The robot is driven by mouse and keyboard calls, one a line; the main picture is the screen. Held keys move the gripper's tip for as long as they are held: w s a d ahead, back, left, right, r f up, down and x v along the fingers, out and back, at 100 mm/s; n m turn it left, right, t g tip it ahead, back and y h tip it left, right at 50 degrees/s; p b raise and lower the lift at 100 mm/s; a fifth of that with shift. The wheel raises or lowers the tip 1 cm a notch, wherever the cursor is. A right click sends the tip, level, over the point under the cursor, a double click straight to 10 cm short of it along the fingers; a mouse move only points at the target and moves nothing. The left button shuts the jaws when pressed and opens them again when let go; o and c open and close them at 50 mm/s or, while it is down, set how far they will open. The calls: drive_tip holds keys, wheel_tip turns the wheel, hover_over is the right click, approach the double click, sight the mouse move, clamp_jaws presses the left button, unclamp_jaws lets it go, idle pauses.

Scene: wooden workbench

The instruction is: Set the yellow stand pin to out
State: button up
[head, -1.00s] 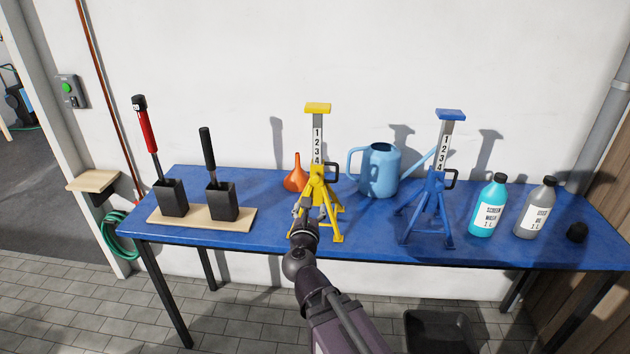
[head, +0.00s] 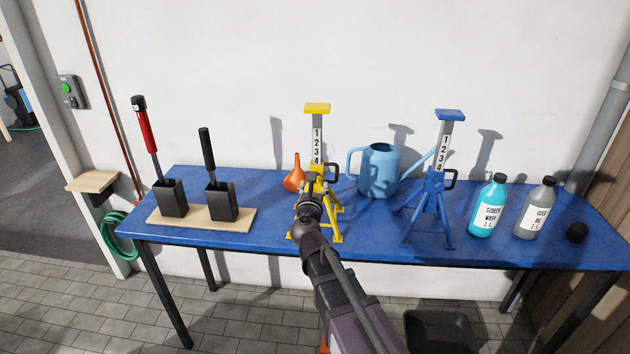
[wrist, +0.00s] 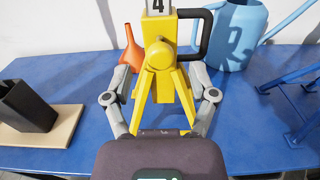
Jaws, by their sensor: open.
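The yellow stand (head: 317,108) stands upright on the blue workbench, with a number column that shows 1 to 4. A black loop handle, which looks like its pin (head: 331,173), sits close against the stand's right side; it also shows in the wrist view (wrist: 205,33). How deep the pin sits is hidden. My gripper (head: 312,196) is in front of the stand and covers part of its lower body. In the wrist view my gripper (wrist: 160,76) is open, its fingers on either side of the yellow body below a round boss (wrist: 160,54). Nothing is held.
An orange funnel (head: 294,176) and a light blue watering can (head: 378,172) stand behind. A blue stand (head: 437,185) is to the right, then two bottles (head: 487,209). A wooden board (head: 240,225) with two black holders is left. The bench's front edge (head: 400,261) is near my arm.

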drive_tip(key=shift+w+d, duration=0.1)
drive_tip(key=shift+w, duration=1.55)
